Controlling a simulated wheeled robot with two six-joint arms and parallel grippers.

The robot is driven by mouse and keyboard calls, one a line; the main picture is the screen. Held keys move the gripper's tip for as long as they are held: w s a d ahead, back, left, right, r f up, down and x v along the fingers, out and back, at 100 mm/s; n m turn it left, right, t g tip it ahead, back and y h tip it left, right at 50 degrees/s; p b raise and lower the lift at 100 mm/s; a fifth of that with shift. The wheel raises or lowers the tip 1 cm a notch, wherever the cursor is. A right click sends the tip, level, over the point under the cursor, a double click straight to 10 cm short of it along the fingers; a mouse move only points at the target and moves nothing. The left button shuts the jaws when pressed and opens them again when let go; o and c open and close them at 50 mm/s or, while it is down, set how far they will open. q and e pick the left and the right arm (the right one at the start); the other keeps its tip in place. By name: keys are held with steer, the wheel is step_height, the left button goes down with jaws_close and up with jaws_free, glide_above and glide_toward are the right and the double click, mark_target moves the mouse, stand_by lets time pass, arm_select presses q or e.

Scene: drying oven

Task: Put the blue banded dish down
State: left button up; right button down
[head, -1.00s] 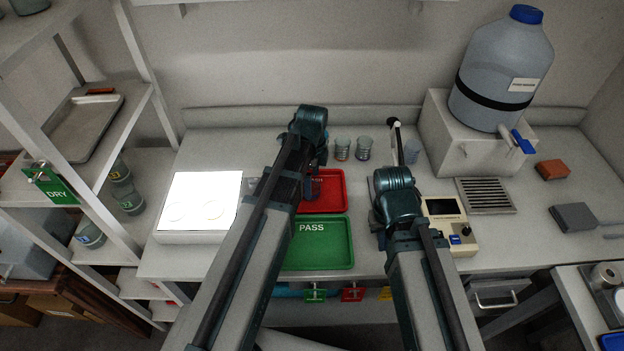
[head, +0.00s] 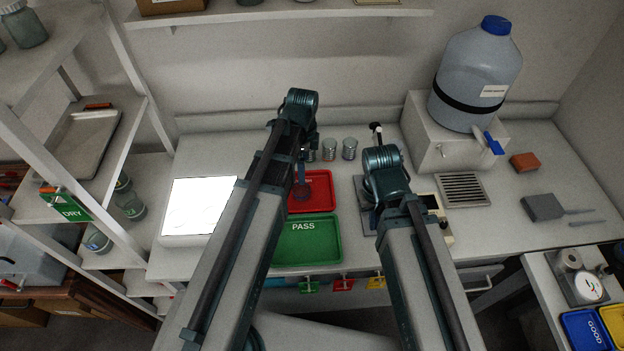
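I cannot pick out the blue banded dish for certain. Faint round outlines show on the bright white light panel (head: 197,205) at left. My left arm (head: 300,105) reaches over the bench, with a small bluish part (head: 302,188) hanging over the red tray (head: 318,201); I cannot tell whether it is a fingertip or something held. My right arm (head: 384,165) ends over a small instrument (head: 433,203), and its fingers are mostly hidden beneath it. The green PASS tray (head: 307,246) looks empty.
Small jars (head: 349,148) stand behind the trays. A large water bottle (head: 475,80) sits on a white box at right, near a drain grille (head: 463,188). A DRY shelf rack (head: 68,207) borders the left. Blue and yellow bins (head: 584,330) are at lower right.

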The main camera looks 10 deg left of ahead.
arm_select(q)
steer(key=s+d+n+y, duration=0.1)
steer(key=s+d+n, duration=0.8)
steer(key=s+n, duration=0.4)
steer(key=shift+s+d, duration=0.25)
steer(key=shift+s, duration=0.5)
steer(key=shift+f+b, duration=0.9)
steer(key=shift+b, duration=0.05)
stand_by(0.5)
